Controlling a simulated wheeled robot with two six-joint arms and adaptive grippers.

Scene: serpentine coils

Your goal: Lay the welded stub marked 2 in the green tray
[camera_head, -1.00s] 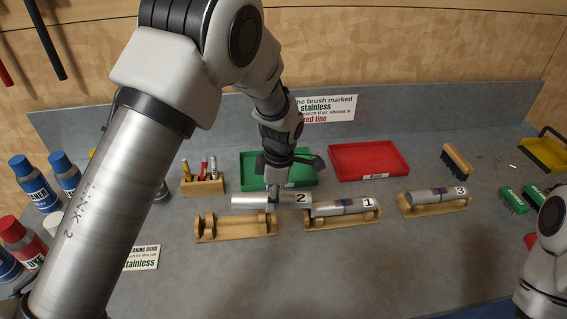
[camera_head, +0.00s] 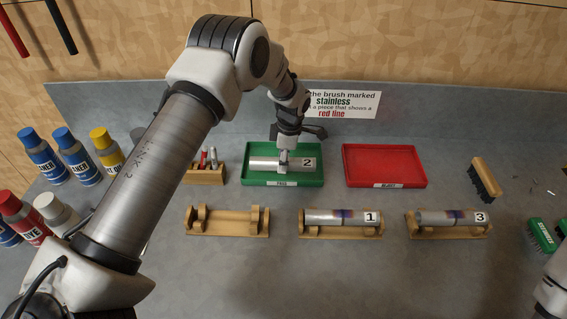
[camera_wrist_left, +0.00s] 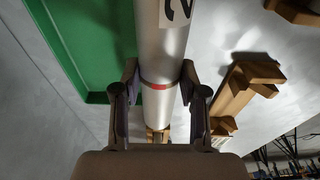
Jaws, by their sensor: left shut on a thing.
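The stub marked 2 (camera_head: 262,163) is a silver cylinder held roughly level, its number at the right end. In the head view it overlaps the green tray (camera_head: 314,180); I cannot tell how high it is above the tray floor. My left gripper (camera_head: 284,163) is shut on its middle from above. In the left wrist view the stub (camera_wrist_left: 161,40) lies between my fingers (camera_wrist_left: 158,95), with a red line around it. The green tray (camera_wrist_left: 103,60) shows to its left there. My right gripper is out of view.
A red tray (camera_head: 384,147) stands to the right. In front are an empty wooden cradle (camera_head: 227,230) and cradles bearing stub 1 (camera_head: 325,216) and stub 3 (camera_head: 435,217). Cans (camera_head: 42,158) stand at the left. A tool holder (camera_head: 205,176) is left of the green tray. Brushes (camera_head: 487,181) lie at the right.

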